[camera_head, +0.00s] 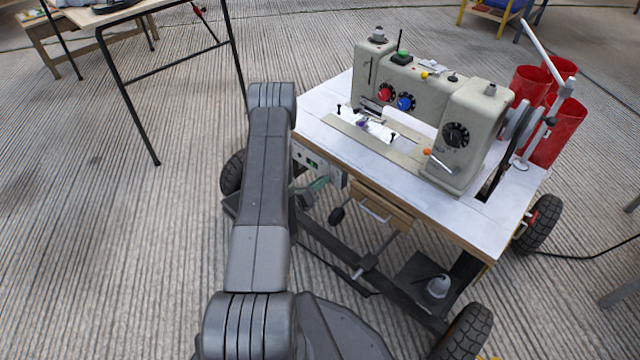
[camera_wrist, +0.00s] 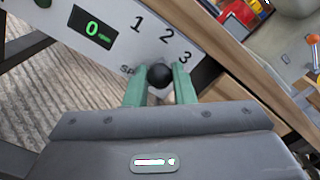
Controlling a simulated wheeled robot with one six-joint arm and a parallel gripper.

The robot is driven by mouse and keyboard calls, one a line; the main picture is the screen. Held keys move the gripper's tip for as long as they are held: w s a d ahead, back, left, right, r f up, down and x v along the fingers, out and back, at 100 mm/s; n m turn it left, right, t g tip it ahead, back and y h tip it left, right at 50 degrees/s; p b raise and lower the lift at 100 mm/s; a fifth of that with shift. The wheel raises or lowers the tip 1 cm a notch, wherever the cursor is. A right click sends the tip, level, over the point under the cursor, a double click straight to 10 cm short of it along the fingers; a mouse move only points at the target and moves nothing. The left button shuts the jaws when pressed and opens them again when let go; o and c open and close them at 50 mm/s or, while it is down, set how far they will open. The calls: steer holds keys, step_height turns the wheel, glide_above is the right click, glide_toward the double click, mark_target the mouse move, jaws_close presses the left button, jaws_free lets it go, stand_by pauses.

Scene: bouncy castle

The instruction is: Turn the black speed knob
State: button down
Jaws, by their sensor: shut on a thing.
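The black speed knob (camera_wrist: 159,76) is a round ball on a white control panel (camera_wrist: 150,18), below the printed numbers 1, 2 and 3. A label beside it is mostly hidden. In the head view, my gripper (camera_head: 318,187) reaches the control box (camera_head: 318,164) under the table's left front edge. The knob itself cannot be made out there.
The box hangs under a white wheeled table (camera_head: 485,222) carrying a grey sewing machine (camera_head: 430,110). A wooden drawer (camera_head: 378,206) is right of the box. Red bins (camera_head: 558,130) stand at the right end. Another table (camera_head: 110,15) is at the upper left. The floor at left is clear.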

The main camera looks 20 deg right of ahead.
steer(key=n, duration=0.1)
steer(key=w+n, duration=0.1)
steer(key=n, duration=0.3)
steer(key=shift+w+a, duration=0.25)
steer(key=shift+a, duration=0.05)
steer(key=shift+w+a+f+n, duration=0.15)
steer(key=shift+w+n, duration=0.1)
steer(key=shift+n, duration=0.95)
steer(key=shift+w+a+f+n, duration=0.1)
steer(key=shift+w+n, duration=0.15)
steer(key=shift+n, duration=0.95)
steer(key=c, duration=1.2)
jaws_free()
steer(key=p+v, duration=0.3)
steer(key=v, duration=1)
steer(key=shift+a+p, duration=0.3)
steer(key=shift+a, duration=0.1)
